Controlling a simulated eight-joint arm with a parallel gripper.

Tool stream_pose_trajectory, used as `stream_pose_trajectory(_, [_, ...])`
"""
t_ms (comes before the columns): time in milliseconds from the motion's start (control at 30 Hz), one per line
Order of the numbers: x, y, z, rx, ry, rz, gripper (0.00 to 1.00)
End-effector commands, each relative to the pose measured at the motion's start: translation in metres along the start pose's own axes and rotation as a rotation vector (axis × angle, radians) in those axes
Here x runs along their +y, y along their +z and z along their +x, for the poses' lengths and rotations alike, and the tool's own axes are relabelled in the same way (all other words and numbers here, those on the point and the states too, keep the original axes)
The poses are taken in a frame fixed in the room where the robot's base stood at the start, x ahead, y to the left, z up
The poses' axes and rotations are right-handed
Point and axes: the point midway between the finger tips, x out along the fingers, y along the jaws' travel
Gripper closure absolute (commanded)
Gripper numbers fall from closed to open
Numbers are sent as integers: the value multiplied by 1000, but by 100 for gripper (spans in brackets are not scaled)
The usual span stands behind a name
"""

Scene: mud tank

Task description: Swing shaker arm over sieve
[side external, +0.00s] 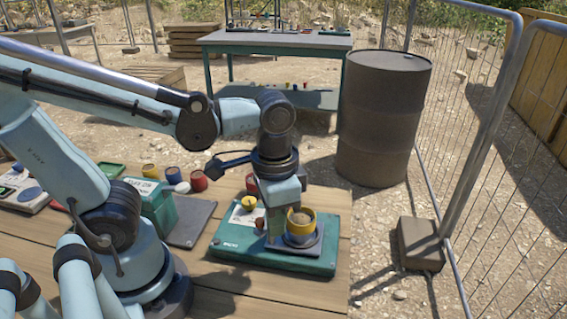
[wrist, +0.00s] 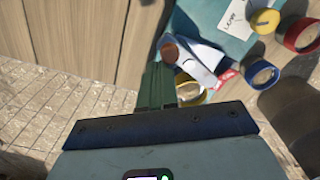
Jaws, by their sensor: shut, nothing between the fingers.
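A green shaker base (side external: 262,258) sits on the wooden table and carries a yellow-rimmed round sieve (side external: 301,226) on a grey plate. A small brown knob (side external: 259,223) stands left of the sieve. In the wrist view, the brown knob (wrist: 169,52) is at one end of a pale strip (wrist: 203,60), which may be the shaker arm. My gripper (side external: 274,232) points down beside the sieve, between it and the knob. In the wrist view my gripper's green fingers (wrist: 155,88) are shut and empty. They partly hide a yellow ring (wrist: 190,90). I cannot tell whether they touch anything.
A green box (side external: 152,205), a grey plate (side external: 190,226) and red (side external: 198,181) and blue (side external: 172,174) cups are left of the base. A yellow cup (side external: 248,203) is on its back part. A rusty drum (side external: 383,115) and a wire fence (side external: 480,140) stand beyond the table.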

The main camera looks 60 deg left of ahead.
Motion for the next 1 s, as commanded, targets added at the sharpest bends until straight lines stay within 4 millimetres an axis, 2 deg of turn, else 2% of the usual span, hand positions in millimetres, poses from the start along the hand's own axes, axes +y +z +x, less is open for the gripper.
stream_pose_trajectory(400, [-5, 14, 0, 0, 0, 0, 100])
stream_pose_trajectory(1000, [-10, 18, 0, 0, 0, -3, 100])
